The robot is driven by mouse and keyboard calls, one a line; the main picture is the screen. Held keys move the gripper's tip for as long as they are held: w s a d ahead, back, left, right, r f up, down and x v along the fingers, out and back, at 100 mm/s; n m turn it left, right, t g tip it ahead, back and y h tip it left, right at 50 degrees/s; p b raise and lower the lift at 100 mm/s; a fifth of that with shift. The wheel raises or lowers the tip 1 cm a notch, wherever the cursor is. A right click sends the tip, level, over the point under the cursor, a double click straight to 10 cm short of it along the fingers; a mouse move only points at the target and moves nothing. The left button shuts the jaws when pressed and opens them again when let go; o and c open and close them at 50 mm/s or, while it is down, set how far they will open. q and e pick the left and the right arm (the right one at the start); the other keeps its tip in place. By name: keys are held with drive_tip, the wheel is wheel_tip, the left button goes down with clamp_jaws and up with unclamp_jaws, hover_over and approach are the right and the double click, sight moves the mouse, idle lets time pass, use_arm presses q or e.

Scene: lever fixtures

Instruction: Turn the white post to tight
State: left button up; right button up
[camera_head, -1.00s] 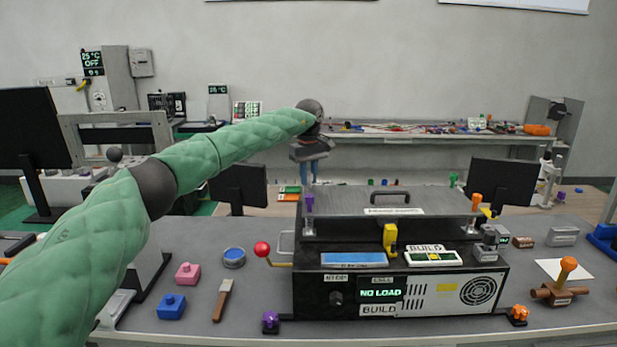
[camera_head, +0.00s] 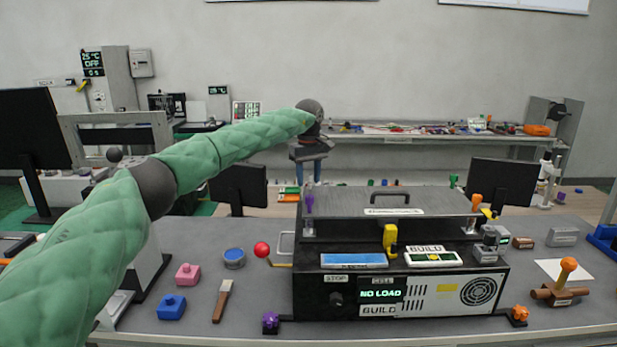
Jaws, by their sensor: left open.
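My left arm reaches in from the left, and its gripper (camera_head: 308,178) hangs over the back left of the black machine box (camera_head: 400,297). Its two blue fingers point down, apart and empty, above and behind a purple-topped post (camera_head: 309,205). I cannot clearly pick out the white post; a small white upright stand (camera_head: 547,178) shows at the back right, beside a monitor. An orange-topped post (camera_head: 476,203) stands at the machine's right. The display reads "NO LOAD". My right gripper is not in view.
A red ball-ended lever (camera_head: 262,249) sticks out at the box's left. A blue block (camera_head: 171,306), a pink block (camera_head: 188,273) and a brush (camera_head: 222,301) lie on the grey table. An orange-topped fixture (camera_head: 567,267) stands at the right.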

use_arm(q)
drive_tip(key=shift+r, duration=0.45)
wheel_tip(320, 180, up, 2)
drive_tip(key=shift+b, duration=0.5)
wheel_tip(320, 180, up, 4)
drive_tip(key=shift+f+b, duration=0.1)
drive_tip(key=shift+b, duration=0.35)
drive_tip(key=shift+r, duration=0.5)
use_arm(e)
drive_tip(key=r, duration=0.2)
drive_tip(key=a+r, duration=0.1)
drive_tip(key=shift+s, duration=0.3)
